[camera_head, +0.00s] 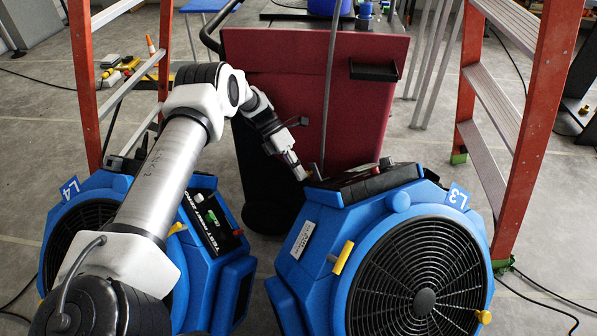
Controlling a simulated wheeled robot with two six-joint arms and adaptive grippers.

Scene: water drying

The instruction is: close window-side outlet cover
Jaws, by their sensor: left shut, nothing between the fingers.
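My left gripper (303,175) is shut and empty. It points down and to the right, at the back left edge of the right-hand blue fan unit (318,222), near its dark top panel (368,184). I cannot tell whether it touches the unit. The outlet cover is too small and dark to make out for certain, and I cannot tell whether it is open. A second blue fan unit (236,275) stands at the left, partly hidden behind my left arm. My right gripper is not in view.
A dark red cart (280,95) stands just behind the gripper. Orange ladders rise at the left (84,85) and right (538,130). A black cable (545,287) lies on the grey floor at the right. Some floor shows between the two fan units.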

